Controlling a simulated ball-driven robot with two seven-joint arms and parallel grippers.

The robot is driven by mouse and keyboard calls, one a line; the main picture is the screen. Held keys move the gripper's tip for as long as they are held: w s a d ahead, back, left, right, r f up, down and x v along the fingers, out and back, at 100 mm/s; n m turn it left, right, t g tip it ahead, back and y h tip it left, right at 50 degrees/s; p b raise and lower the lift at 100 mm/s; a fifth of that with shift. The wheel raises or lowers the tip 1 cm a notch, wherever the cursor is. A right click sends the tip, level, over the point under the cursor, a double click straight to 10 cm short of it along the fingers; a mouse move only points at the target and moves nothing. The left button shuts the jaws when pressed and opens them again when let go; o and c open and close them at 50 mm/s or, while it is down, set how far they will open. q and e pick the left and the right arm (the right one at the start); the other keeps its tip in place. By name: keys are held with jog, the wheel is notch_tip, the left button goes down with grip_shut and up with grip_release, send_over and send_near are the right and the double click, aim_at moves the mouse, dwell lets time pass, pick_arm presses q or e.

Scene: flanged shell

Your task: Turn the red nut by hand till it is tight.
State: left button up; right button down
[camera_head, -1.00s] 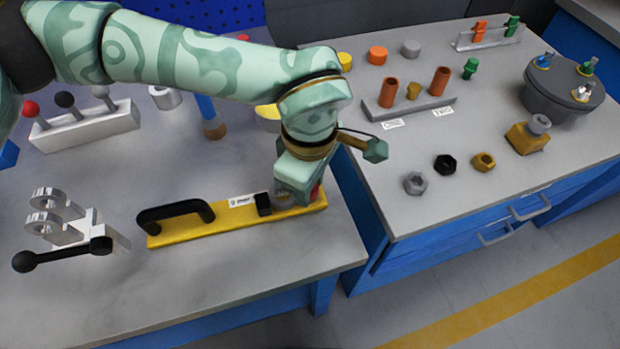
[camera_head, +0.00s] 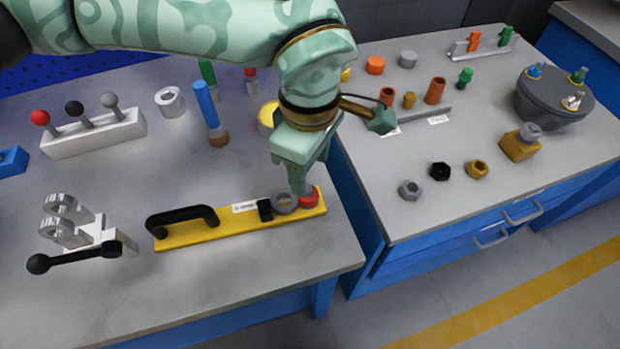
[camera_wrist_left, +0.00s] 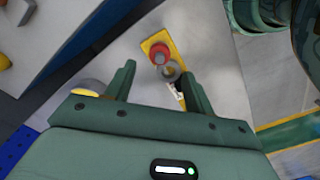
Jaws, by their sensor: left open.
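The red nut (camera_head: 309,198) sits at the right end of a yellow plate (camera_head: 200,234) on the near bench. A grey ring (camera_head: 285,204) is just left of it on the plate. My left gripper (camera_head: 303,184) points down just above the red nut, its fingers partly overlapping the nut in the head view. In the left wrist view the red nut (camera_wrist_left: 160,54) shows beyond the open, empty fingers (camera_wrist_left: 158,74). Whether a fingertip touches the nut I cannot tell. My right gripper is not in view.
The plate carries a black handle (camera_head: 183,217) and a small black block (camera_head: 265,210). A metal clamp with a black lever (camera_head: 75,255) stands to the left. Loose nuts (camera_head: 440,171) lie on the right bench, across a gap. The bench front is clear.

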pick_arm(q)
notch_tip(320, 180, up, 9)
jog(key=p, duration=0.2)
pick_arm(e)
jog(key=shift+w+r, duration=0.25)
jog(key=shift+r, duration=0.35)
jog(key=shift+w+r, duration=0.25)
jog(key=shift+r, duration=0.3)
pick_arm(q)
jog(key=shift+r, duration=0.1)
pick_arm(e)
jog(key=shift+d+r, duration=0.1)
